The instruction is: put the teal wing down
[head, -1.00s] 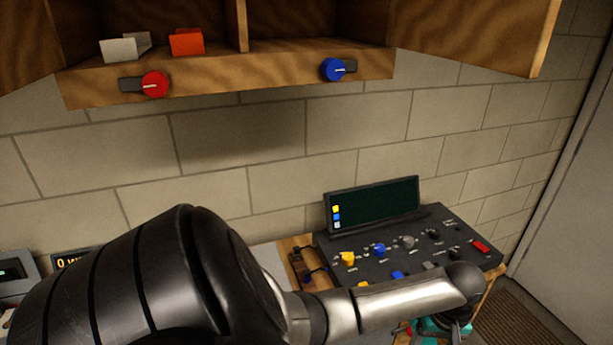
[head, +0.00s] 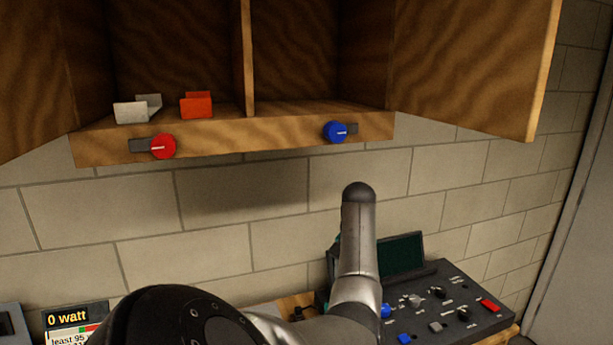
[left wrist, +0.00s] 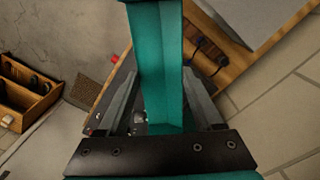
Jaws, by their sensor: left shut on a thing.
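The teal wing (left wrist: 158,40) fills the middle of the left wrist view, long and upright in the picture. My left gripper (left wrist: 160,78) is shut on it, with one finger on each side. In the head view my left arm rises in front of the black control console and hides most of the gripper. Only a thin sliver of teal shows beside the arm there. My right gripper is in neither view.
An open wooden cabinet (head: 250,132) hangs above, with a grey bracket (head: 135,112) and an orange bracket (head: 196,105) on its shelf. The console (head: 455,295) stands below right. A wooden box (left wrist: 25,100) shows in the left wrist view.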

